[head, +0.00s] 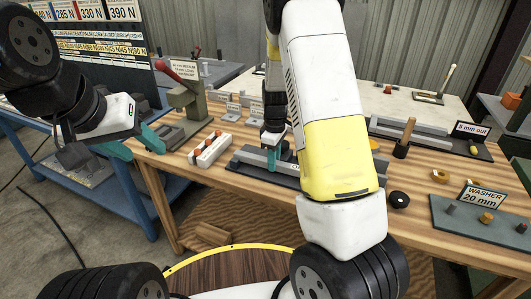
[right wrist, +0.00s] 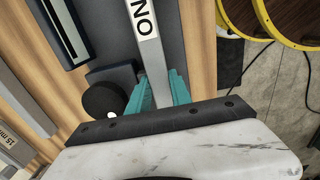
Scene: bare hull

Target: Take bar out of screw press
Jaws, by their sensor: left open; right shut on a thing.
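My right gripper (head: 272,158) reaches down over a dark grey fixture (head: 240,163) on the wooden bench, apparently the screw press. In the right wrist view its teal fingers (right wrist: 160,96) are shut on a light grey bar (right wrist: 166,58) that carries a white label. The bar lies along the dark base (right wrist: 108,22), beside a dark block with a round black knob (right wrist: 103,98). My left gripper (head: 138,146) is open and empty, left of the bench.
A grey device with a red handle (head: 183,98) and a white block with red dots (head: 210,149) stand left of the fixture. A black round piece (head: 399,199), a washer tray (head: 478,222) and a wooden-handled tool (head: 404,140) are to the right.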

